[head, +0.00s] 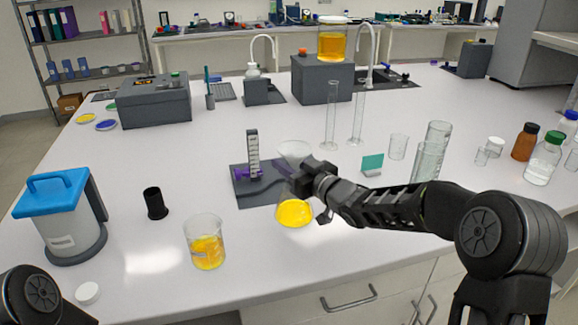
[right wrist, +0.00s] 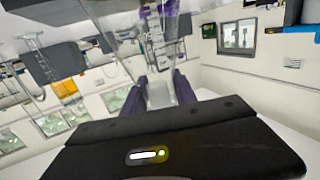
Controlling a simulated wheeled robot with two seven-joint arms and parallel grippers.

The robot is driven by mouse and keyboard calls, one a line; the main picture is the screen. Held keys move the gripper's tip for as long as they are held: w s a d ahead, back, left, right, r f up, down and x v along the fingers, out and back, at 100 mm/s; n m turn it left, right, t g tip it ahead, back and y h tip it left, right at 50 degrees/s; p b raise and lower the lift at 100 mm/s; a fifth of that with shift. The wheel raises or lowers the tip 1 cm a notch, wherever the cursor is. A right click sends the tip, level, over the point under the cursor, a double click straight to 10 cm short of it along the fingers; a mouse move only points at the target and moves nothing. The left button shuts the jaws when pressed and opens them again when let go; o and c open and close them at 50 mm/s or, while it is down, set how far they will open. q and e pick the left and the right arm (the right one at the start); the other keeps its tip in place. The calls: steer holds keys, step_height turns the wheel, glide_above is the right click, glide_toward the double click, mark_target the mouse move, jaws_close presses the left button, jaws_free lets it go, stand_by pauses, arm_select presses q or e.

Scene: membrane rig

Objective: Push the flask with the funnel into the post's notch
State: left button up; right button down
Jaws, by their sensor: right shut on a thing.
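The flask (head: 294,212), clear with yellow liquid in its bottom, stands upright or nearly so at the front right edge of the dark base plate. A clear funnel (head: 295,150) sits in its top. My right gripper (head: 302,181) is shut around the flask's neck, coming from the right; its fingers hide part of the neck. In the right wrist view, clear glass (right wrist: 160,92) shows between the fingers. The post (head: 253,148), pale with dark marks, stands on the plate behind and left of the flask, with a purple part low on it. A gap separates flask and post. My left gripper is out of view.
A beaker of yellow liquid (head: 206,246) and a black cup (head: 156,203) stand to the left. A teal card (head: 372,163), tall cylinders (head: 331,118) and a beaker (head: 398,147) stand to the right and behind. The base plate (head: 262,195) is mostly bare in front of the post.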

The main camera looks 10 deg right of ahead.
steer(key=shift+w+a+p, duration=0.1)
steer(key=shift+w+p, duration=0.2)
steer(key=shift+w, duration=1.35)
steer(key=shift+w, duration=0.15)
steer(key=shift+w+a+p, duration=0.15)
steer(key=shift+w+p, duration=1.2)
steer(key=shift+w, duration=1.5)
steer(key=shift+w, duration=0.4)
